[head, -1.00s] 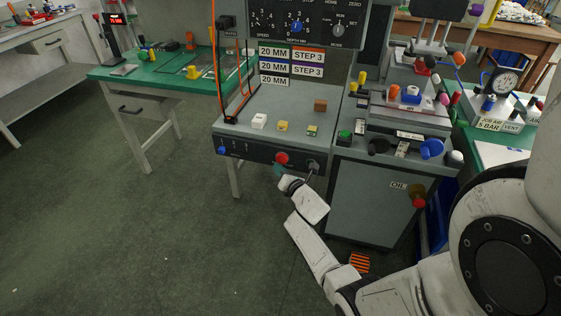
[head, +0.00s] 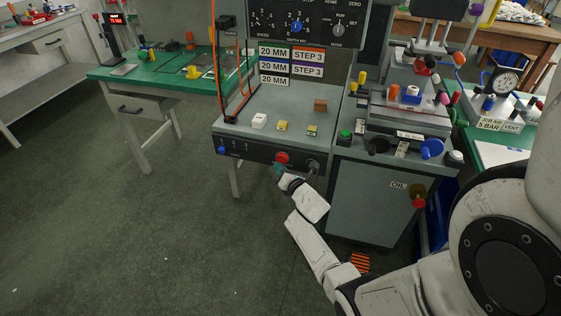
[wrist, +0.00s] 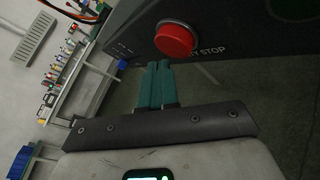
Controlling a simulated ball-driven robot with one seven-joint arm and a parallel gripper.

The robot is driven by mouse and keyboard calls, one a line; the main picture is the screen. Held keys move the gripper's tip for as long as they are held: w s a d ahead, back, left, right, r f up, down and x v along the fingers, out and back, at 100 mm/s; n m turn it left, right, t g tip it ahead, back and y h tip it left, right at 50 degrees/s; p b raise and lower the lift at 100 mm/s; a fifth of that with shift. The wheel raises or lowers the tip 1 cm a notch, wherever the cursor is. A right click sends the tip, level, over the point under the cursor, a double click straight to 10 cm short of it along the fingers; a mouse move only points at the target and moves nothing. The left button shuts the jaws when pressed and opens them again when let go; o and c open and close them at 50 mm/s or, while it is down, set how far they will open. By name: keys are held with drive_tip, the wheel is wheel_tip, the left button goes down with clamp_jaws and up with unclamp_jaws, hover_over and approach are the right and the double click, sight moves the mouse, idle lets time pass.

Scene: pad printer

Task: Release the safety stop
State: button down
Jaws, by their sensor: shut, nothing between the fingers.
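The safety stop is a round red button (head: 281,158) on the dark front panel of the grey machine. In the wrist view the red button (wrist: 175,39) stands out from the panel, with lettering ending in "STOP" beside it. My gripper (head: 279,168) is just below the button in the head view. In the wrist view its teal fingers (wrist: 158,66) are together and empty, with their tips close below and slightly left of the button. I cannot tell whether the tips touch it.
A grey knob or socket (head: 313,165) is right of the button, close to my wrist. A blue knob (head: 222,150) sits at the panel's left end. A red knob (head: 418,202) is on the cabinet marked OIL. The floor in front and left is clear.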

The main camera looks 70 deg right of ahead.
drive_tip(key=shift+d, duration=0.7)
idle(0.6)
drive_tip(key=shift+a, duration=0.9)
drive_tip(key=shift+a+b, duration=0.1)
drive_tip(key=shift+b, duration=0.2)
drive_tip(key=a, duration=0.2)
drive_tip(key=a+b, duration=0.1)
drive_tip(key=a, duration=0.1)
drive_tip(key=a+b, duration=0.1)
drive_tip(key=shift+s+a, duration=0.25)
drive_tip(key=shift+a, duration=0.15)
idle(0.4)
